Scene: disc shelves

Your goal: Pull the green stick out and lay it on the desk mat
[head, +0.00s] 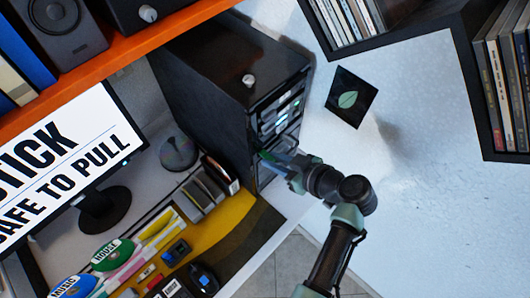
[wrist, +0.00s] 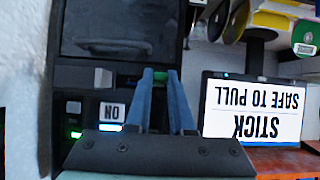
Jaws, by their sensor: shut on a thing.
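The green stick (wrist: 160,75) shows as a small green end between my fingertips, at the front of a black computer tower (wrist: 120,30). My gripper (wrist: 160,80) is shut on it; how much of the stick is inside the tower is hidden. In the head view my gripper (head: 272,157) is at the lower front of the tower (head: 205,60), with a bit of green by its tips. The yellow and dark desk mat (head: 236,215) lies on the desk, below and left of my gripper. The monitor (head: 65,160) reads "STICK SAFE TO PULL".
Pens, green and blue discs (head: 112,255) and small devices (head: 175,252) crowd the mat's left part. A row of cases (head: 205,188) stands between the tower and mat. An orange shelf (head: 110,65) runs above the desk. The mat's right part is clear.

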